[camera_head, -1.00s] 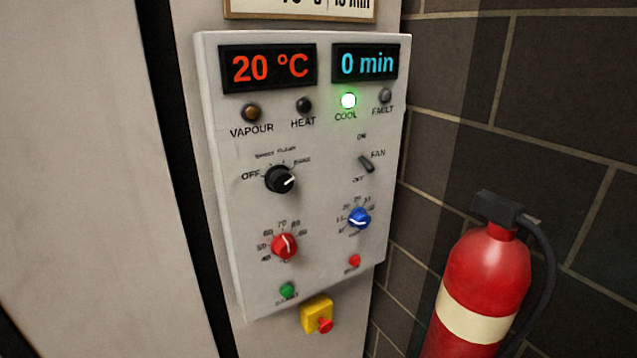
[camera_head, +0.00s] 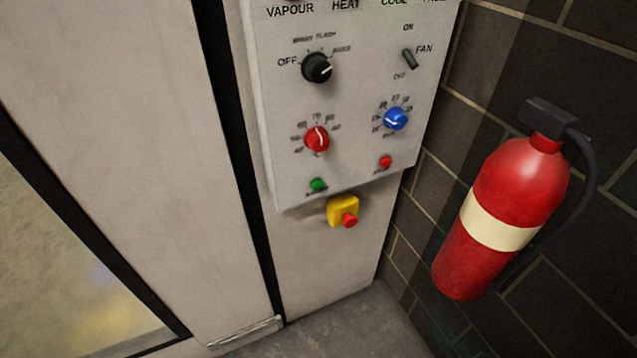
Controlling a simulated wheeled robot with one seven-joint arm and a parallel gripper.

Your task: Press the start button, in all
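A small green button (camera_head: 318,185) sits at the lower left of the grey control panel (camera_head: 290,110). Its label is too small to read. A red button (camera_head: 385,162) sits to its right, near the panel's lower right edge. Above them are a red dial (camera_head: 317,139), a blue dial (camera_head: 396,118), a black selector knob (camera_head: 317,67) and a fan toggle switch (camera_head: 409,59). The panel's displays and indicator lamps are out of the picture above. My gripper is not in view.
A yellow box with a red mushroom button (camera_head: 344,212) is mounted just below the panel. A red fire extinguisher (camera_head: 505,215) hangs on the dark block wall at right. A pale door or wall panel (camera_head: 110,130) with a window fills the left. Grey floor (camera_head: 340,330) shows below.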

